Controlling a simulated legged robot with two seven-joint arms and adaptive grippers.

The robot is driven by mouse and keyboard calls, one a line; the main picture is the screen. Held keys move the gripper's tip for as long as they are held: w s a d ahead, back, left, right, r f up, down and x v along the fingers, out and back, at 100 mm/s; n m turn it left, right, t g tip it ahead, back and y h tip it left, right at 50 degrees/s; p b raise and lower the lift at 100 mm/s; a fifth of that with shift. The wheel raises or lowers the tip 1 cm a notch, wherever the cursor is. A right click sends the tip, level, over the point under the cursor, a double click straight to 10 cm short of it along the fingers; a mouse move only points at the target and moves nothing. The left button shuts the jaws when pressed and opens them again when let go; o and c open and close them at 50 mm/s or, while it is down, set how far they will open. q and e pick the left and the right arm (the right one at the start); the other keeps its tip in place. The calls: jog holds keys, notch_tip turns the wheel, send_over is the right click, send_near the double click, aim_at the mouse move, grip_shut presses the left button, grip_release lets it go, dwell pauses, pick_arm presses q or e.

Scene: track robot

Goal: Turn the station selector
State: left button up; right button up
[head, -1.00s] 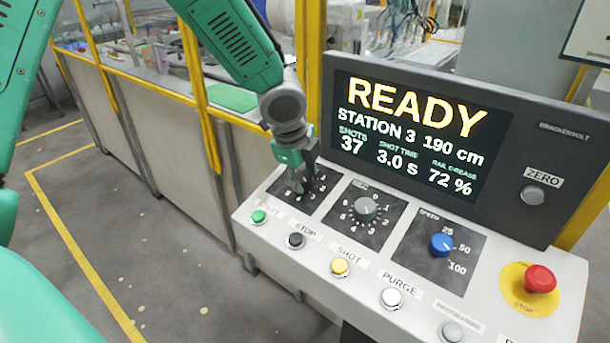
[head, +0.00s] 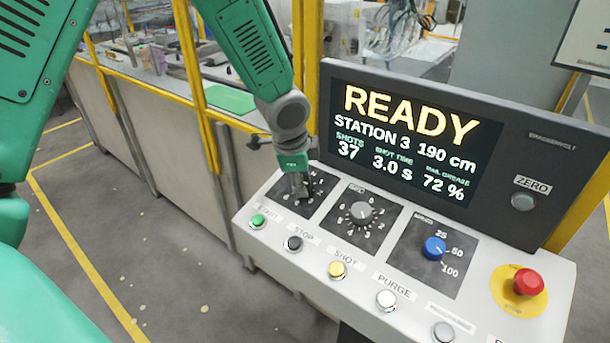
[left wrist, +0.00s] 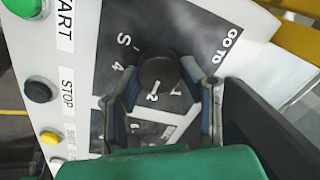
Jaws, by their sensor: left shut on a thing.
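The station selector is a dark round knob with a pale pointer line (left wrist: 158,76), on a dark plate marked GO TO in the left wrist view. Numbers show around it. My left gripper (left wrist: 163,88) has one finger on each side of the knob and is shut on it. In the head view my left gripper (head: 299,186) reaches down onto the leftmost dial plate (head: 318,204) and hides most of the knob. The display (head: 405,140) reads READY, STATION 3, 190 cm. My right gripper is in neither view.
A second grey dial (head: 361,213) and a blue speed knob (head: 434,248) sit to the right. Green (head: 257,221), black (head: 294,243), yellow (head: 338,270) and white (head: 386,300) buttons line the front. A red stop button (head: 528,282) is at the right.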

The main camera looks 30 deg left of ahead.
pick_arm(q)
jog(key=n+p, duration=0.1)
jog(key=n, duration=0.1)
jog(key=n+p, duration=0.1)
jog(key=n, duration=0.2)
jog(key=shift+s+a+n, duration=0.1)
jog(key=shift+a+n, duration=0.1)
jog(key=shift+n, duration=0.1)
jog(key=n+p, duration=0.2)
jog(key=n, duration=0.2)
jog(key=shift+f+n+g, duration=0.1)
jog(key=shift+n+g, duration=0.2)
jog(key=n+p, duration=0.2)
jog(key=n, duration=0.2)
jog(key=shift+s+f, duration=0.1)
jog(key=shift+s, duration=0.05)
jog(key=shift+d+f+n, duration=0.1)
jog(key=shift+n, duration=1.7)
jog(key=shift+g, duration=0.3)
jog(key=o, duration=1.2)
jog(key=shift+c, duration=0.2)
